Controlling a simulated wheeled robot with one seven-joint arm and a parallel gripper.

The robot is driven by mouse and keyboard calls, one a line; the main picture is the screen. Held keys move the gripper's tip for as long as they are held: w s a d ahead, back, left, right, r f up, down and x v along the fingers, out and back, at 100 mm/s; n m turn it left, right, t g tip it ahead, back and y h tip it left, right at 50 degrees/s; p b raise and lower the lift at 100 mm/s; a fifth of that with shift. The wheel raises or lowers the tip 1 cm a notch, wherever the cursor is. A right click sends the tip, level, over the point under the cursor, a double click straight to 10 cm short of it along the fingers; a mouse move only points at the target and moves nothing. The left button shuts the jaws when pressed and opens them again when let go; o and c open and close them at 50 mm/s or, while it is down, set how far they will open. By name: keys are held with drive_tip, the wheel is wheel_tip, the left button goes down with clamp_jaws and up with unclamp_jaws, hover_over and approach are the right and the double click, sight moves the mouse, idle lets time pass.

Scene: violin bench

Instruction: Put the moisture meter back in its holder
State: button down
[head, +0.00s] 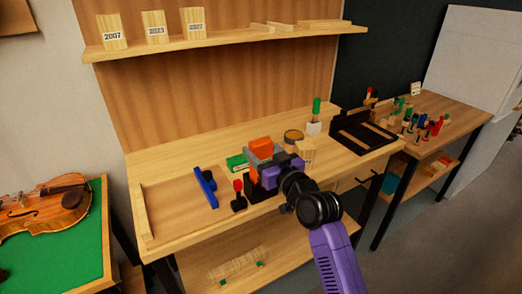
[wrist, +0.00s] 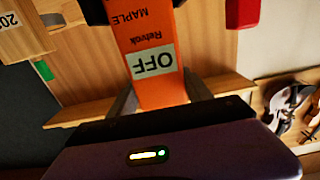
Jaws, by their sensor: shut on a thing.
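The moisture meter (wrist: 152,50) is an orange block with a screen reading OFF and the word MAPLE, upside down in the wrist view. My gripper (wrist: 160,88) is shut on it, one grey finger at each side. In the head view its orange body (head: 262,145) shows at my gripper (head: 265,163), over the bench. A black block (head: 258,193), which looks like the holder, stands just below the gripper.
A green box (head: 237,162) lies behind. A wooden block (head: 305,153) and a round tin (head: 293,136) are close on the right.

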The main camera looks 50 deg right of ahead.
drive_tip(key=shift+c, duration=1.9)
unclamp_jaws()
drive_tip(key=shift+f, duration=0.1)
drive_tip(key=b+v, duration=0.1)
drive_tip(key=v, duration=0.6)
drive_tip(key=shift+s+a, duration=0.15)
drive_tip(key=shift+s, duration=0.25)
drive_tip(key=s+a+f+n+g+y, duration=0.1)
drive_tip(key=s+a+f, duration=0.2)
drive_tip(key=s+a, duration=0.4)
drive_tip(key=s+a+f+n+y, duration=0.1)
drive_tip(key=s+a+f, duration=0.3)
drive_tip(key=s+a, duration=0.4)
drive_tip(key=s+a+f+n+g+y, duration=0.1)
drive_tip(key=s+a+f+y, duration=0.2)
drive_tip(key=s, duration=1.4)
drive_tip(key=a+f, duration=0.1)
drive_tip(key=a, duration=0.3)
drive_tip(key=shift+s+a+g, duration=0.3)
drive_tip(key=shift+a, duration=0.1)
